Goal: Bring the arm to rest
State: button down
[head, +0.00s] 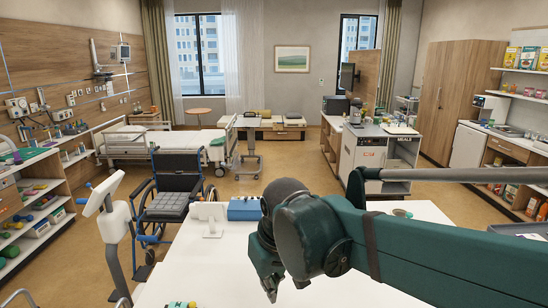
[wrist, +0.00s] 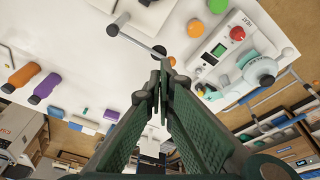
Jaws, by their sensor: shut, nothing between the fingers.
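My arm (head: 430,255) is dark green and reaches in from the right over the white table in the head view. My gripper (head: 271,293) hangs at the arm's end, pointing down, low in the middle of that view. In the wrist view the two green fingers of my gripper (wrist: 159,84) meet at their tips, shut with nothing held. The far part of the table top is hidden behind the arm in the head view.
The white table (head: 215,262) holds a blue box (head: 244,209) and a white stand (head: 210,218). The wrist view shows an orange bottle (wrist: 22,76), a purple bottle (wrist: 46,88) and a device with coloured buttons (wrist: 218,50). A wheelchair (head: 172,203) stands behind, left.

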jog(key=s+d+f+m+t, duration=0.1)
jog(key=s+d+m, duration=0.1)
jog(key=d, duration=0.5)
jog(key=s+d+f+m+t, duration=0.1)
jog(key=s+d+m+t, duration=0.1)
jog(key=d, duration=0.6)
jog(key=s+d+f+m+t+h, duration=0.1)
jog(key=s+d+m, duration=0.1)
jog(key=s+d, duration=0.2)
jog(key=d, duration=0.3)
jog(key=shift+s+d+f+b, duration=0.35)
jog(key=shift+b, duration=0.05)
dwell(2.2)
